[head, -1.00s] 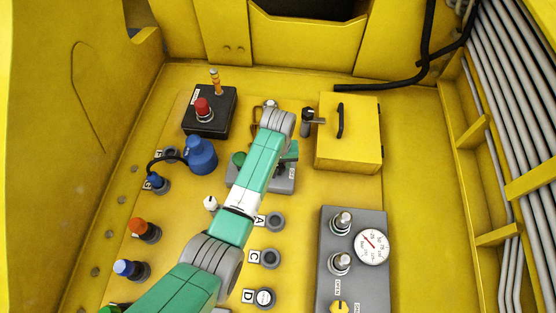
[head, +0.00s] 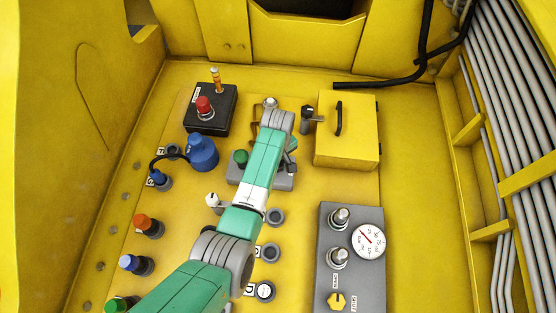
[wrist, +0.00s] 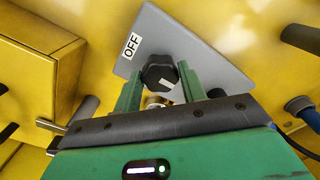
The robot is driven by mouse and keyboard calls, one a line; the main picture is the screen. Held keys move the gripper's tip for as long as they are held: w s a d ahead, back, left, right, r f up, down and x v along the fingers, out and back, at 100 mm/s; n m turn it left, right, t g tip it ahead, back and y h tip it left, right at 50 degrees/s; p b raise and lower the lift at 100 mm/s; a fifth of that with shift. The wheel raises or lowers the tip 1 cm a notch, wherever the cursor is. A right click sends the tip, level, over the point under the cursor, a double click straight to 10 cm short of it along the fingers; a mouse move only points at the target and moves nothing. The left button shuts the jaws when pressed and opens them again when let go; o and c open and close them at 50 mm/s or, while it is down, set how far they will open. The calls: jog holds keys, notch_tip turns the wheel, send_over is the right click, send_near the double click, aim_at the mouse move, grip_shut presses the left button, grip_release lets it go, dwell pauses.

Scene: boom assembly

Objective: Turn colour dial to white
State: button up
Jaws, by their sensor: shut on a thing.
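In the wrist view a black dial (wrist: 158,70) with a white mark on its lower side stands on a grey plate (wrist: 205,62). A white OFF label (wrist: 132,46) is on the plate, left of the dial. My gripper (wrist: 160,80) has its two green fingers on either side of the dial, shut on it. No colour markings show around the dial. In the head view my arm covers the dial and the fingers; part of the grey plate (head: 262,182) shows beneath the arm.
A yellow box (head: 350,130) with a black handle stands right of my arm. A black box (head: 208,112) with a red button is at the back left. A blue plug (head: 202,152) and several coloured knobs are at the left. A grey gauge panel (head: 348,285) is at the front right.

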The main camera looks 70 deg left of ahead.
dwell(0.4)
jog(key=o, duration=1)
notch_tip(320, 180, up, 8)
jog(key=shift+f, duration=0.1)
